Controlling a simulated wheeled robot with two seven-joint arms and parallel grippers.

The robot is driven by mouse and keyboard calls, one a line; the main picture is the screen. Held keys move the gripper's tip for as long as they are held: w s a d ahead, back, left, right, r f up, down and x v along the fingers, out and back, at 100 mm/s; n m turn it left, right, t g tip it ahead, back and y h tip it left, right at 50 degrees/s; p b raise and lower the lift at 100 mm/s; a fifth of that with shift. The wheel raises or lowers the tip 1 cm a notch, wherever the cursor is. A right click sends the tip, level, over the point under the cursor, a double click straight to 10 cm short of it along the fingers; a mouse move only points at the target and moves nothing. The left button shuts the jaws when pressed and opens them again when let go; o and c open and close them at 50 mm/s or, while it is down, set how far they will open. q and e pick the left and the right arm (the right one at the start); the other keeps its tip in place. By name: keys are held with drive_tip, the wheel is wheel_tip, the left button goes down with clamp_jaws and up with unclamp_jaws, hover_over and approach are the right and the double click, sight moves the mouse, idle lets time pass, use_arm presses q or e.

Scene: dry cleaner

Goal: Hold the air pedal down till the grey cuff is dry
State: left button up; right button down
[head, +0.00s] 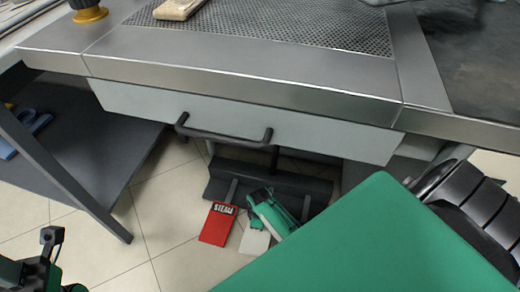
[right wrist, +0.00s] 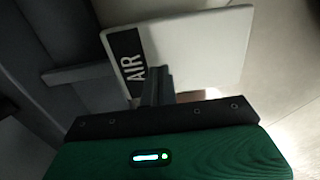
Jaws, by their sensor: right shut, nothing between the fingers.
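The white air pedal (head: 254,243) is on the floor unit under the table, partly covered by my right gripper (head: 262,228). In the right wrist view the pedal (right wrist: 205,45) shows its black AIR label. My right gripper's dark fingers (right wrist: 157,88) are shut and empty, with their tips at the pedal's face. I cannot tell whether the pedal is pressed down. Part of my left arm, probably its gripper (head: 52,238), shows at the lower left, away from the pedals; its jaws are unclear. I cannot make out the grey cuff.
The red steam pedal (head: 218,224) is just left of the air pedal. A drawer with a dark handle (head: 222,138) is above them. The table (head: 235,68) has a perforated top. A dark shelf (head: 85,145) is at the left. Tiled floor is free at the lower left.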

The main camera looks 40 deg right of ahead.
drive_tip(key=shift+f, duration=0.1)
idle(0.5)
drive_tip(key=shift+f+b, duration=0.95)
drive_tip(key=shift+f, duration=0.75)
idle(4.9)
